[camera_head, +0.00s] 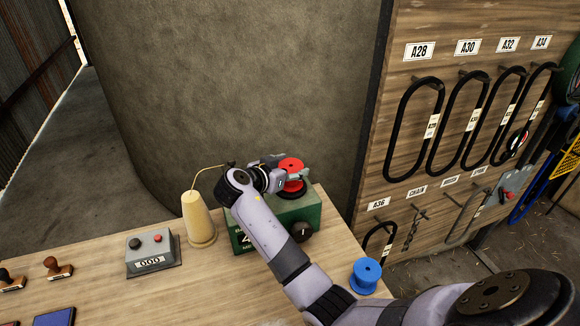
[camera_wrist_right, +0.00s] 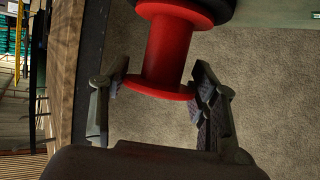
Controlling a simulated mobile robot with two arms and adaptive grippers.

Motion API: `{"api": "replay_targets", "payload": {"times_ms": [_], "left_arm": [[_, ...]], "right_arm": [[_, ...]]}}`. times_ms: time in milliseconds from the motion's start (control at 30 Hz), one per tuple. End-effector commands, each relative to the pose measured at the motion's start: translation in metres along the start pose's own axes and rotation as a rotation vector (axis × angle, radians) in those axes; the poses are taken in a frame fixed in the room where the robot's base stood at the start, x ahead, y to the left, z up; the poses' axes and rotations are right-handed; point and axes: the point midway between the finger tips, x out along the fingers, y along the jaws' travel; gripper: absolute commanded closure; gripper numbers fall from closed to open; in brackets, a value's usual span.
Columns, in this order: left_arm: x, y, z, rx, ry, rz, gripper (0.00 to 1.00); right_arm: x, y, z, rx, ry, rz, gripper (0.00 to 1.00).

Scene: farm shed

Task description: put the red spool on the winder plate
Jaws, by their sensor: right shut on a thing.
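The red spool (camera_head: 291,165) is upright over the black winder plate (camera_head: 293,193) on top of the green winder box (camera_head: 312,216). My right gripper (camera_head: 283,180) is shut on the spool, with a finger on either side. In the right wrist view the red spool (camera_wrist_right: 168,52) is between the two fingers, and its far flange meets or nearly meets the dark plate (camera_wrist_right: 222,10). I cannot tell whether it rests on the plate. My left gripper is not in view.
A cream thread cone (camera_head: 198,220) stands left of the winder. A blue spool (camera_head: 366,273) stands at the table's right edge. A grey button box (camera_head: 152,254) and stamps (camera_head: 57,268) are at left. A board with black belts (camera_head: 415,130) rises at right.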

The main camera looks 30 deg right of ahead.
Motion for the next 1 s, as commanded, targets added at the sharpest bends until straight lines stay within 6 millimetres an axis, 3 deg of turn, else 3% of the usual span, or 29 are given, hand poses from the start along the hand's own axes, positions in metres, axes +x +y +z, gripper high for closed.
{"api": "replay_targets", "payload": {"times_ms": [200,233,500,867,1000], "left_arm": [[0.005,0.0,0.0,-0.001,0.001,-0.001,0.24],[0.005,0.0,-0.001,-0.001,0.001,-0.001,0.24],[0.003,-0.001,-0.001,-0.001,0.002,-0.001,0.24],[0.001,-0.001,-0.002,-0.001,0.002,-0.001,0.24],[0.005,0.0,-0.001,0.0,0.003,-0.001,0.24]], "right_arm": [[0.002,0.0,0.004,0.001,0.0,0.0,0.7],[0.001,0.0,0.004,0.001,0.0,0.0,0.44],[0.001,0.0,0.002,0.0,0.0,0.0,0.26],[0.0,0.0,0.0,0.0,0.0,0.0,0.25],[-0.011,-0.001,0.002,0.002,-0.002,-0.003,0.25]]}}
